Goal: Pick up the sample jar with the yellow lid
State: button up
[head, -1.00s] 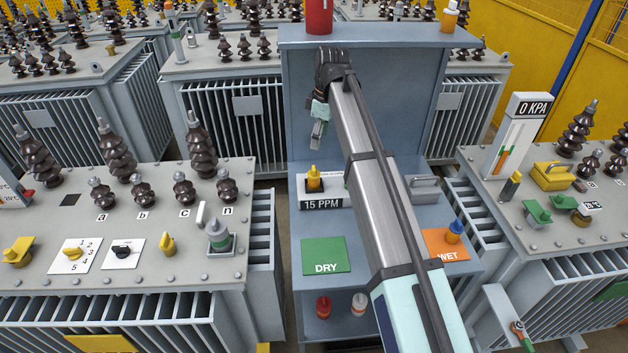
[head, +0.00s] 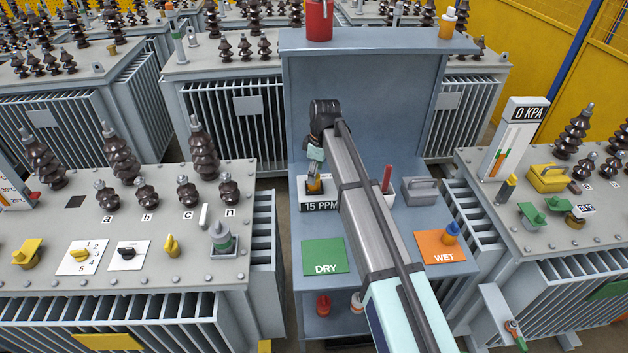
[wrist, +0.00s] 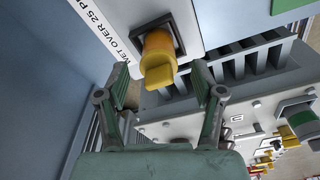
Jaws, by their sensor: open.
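The sample jar with the yellow lid (head: 314,187) stands in the holder of the 15 PPM tester (head: 321,206) on the grey bench. In the wrist view, its yellow lid (wrist: 158,62) shows ahead, between my two fingers. My gripper (head: 315,168) is right over the jar in the head view and covers part of it. In the wrist view, my gripper (wrist: 160,82) is open, with one finger on each side of the lid. I cannot tell whether a finger touches it.
A green DRY pad (head: 325,256) and an orange WET pad (head: 442,246) lie in front. A blue-lidded jar (head: 450,235) stands on the WET pad. A red upright item (head: 387,180) and a grey handled box (head: 420,190) are right of my arm. The bench's back panel (head: 390,85) rises behind.

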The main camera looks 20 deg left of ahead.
jog(key=shift+w+a+f+p, duration=0.1)
jog(key=shift+a+f+p, duration=0.1)
jog(key=shift+f, duration=0.65)
jog(key=shift+a+f+p, duration=0.1)
jog(key=shift+f+p, duration=0.1)
jog(key=shift+f, duration=0.6)
jog(key=shift+d, duration=0.1)
grip_shut()
jog(key=shift+r, duration=0.1)
